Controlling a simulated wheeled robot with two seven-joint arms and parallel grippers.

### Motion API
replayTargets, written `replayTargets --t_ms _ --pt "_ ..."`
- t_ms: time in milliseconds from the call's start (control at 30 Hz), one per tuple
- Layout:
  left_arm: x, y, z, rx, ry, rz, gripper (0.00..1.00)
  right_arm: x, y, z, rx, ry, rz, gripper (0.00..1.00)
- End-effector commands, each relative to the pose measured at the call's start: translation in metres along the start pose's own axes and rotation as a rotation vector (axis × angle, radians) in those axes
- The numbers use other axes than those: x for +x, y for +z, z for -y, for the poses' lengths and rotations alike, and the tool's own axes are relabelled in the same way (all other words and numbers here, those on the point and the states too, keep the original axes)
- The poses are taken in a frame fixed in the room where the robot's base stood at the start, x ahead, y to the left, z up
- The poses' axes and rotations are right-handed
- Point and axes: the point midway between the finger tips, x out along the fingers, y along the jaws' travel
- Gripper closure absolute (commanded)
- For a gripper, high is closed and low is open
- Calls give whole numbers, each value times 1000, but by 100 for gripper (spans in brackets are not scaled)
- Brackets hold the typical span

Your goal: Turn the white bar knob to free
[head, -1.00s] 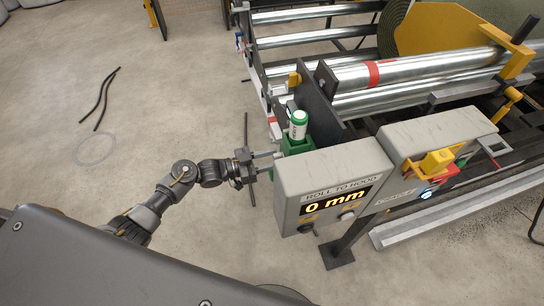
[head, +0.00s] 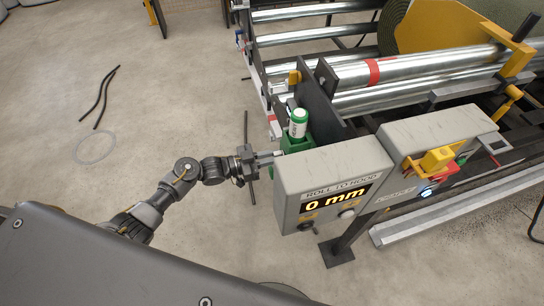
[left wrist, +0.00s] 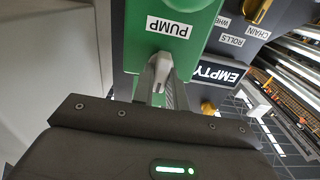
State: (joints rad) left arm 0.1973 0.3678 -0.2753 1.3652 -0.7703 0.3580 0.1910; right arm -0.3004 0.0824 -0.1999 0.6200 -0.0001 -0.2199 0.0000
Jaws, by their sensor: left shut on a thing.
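The white bar knob (left wrist: 161,68) shows in the left wrist view on the face of a green box, just below its PUMP label (left wrist: 170,27), which appears upside down. My left gripper (left wrist: 160,92) is shut on the knob, and its fingers hide part of it. The knob's bar looks roughly upright in that picture. In the head view my left gripper (head: 272,157) reaches the green box (head: 294,142) from the left, and the knob itself is hidden. I see no marking for free. My right gripper is not in view.
A grey display box (head: 330,165) reading 0 mm stands right beside the gripper. A green and white canister (head: 298,123) stands on the green box. An EMPTY sign (left wrist: 218,72) is close by in the left wrist view. The floor to the left is mostly clear.

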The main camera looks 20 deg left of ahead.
Motion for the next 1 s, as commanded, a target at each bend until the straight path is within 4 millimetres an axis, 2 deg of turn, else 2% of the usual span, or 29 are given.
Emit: replayTargets --t_ms 267,1000 --pt "0 4 0 155 1 1 100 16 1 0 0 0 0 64" --pt "0 6 -3 851 2 -1 100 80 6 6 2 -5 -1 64"
